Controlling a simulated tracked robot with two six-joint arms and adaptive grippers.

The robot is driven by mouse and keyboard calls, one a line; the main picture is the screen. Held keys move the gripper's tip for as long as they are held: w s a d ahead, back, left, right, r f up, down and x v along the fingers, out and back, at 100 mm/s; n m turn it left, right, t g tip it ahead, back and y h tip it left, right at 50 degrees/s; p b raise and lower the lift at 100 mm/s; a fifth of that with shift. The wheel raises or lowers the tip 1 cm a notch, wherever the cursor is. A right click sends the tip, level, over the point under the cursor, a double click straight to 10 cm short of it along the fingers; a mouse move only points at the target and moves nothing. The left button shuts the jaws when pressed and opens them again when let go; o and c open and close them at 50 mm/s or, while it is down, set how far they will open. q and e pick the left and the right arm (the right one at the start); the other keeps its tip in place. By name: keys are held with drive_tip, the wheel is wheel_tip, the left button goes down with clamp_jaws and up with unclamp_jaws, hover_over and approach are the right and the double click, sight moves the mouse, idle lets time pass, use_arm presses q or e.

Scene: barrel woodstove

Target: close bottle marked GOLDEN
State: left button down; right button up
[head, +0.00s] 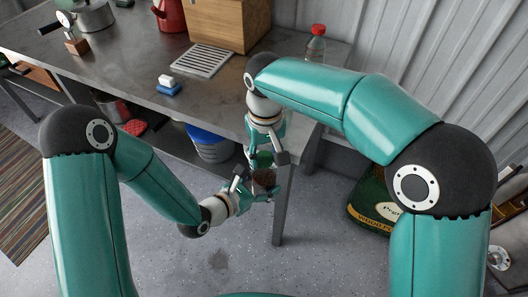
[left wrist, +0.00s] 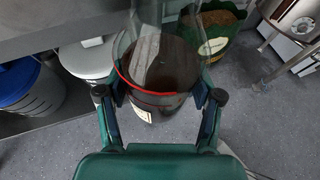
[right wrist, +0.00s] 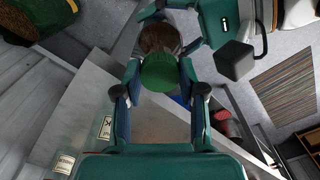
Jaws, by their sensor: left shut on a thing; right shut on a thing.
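My left gripper (head: 262,190) is shut on a clear bottle with dark brown contents (head: 264,178), held in the air off the front edge of the bench. In the left wrist view the bottle (left wrist: 160,65) shows a red ring and part of a pale label; its marking cannot be read. My right gripper (head: 266,155) comes from above and is shut on a green cap (head: 264,158). In the right wrist view the cap (right wrist: 160,73) lines up roughly with the bottle (right wrist: 160,38) behind it. I cannot tell whether cap and bottle touch.
The metal bench (head: 150,60) holds a wooden box (head: 230,22), a grate (head: 203,60), a blue-and-white block (head: 168,86) and a red-capped bottle (head: 316,44). A blue-rimmed bucket (head: 210,146) stands under it. A green sack (head: 372,205) stands on the floor at right.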

drive_tip(key=shift+f, duration=0.3)
drive_tip(key=m, duration=0.3)
drive_tip(key=shift+m, duration=0.3)
drive_tip(key=m, duration=0.4)
drive_tip(key=shift+a, duration=0.15)
drive_tip(key=m, duration=0.7)
drive_tip(key=shift+w+a, duration=0.1)
drive_tip(key=m, duration=0.6)
drive_tip(key=shift+w+m, duration=0.1)
drive_tip(key=shift+m, duration=0.2)
drive_tip(key=m, duration=0.4)
drive_tip(key=shift+w, duration=0.1)
drive_tip(key=m, duration=0.4)
drive_tip(key=shift+w, duration=0.1)
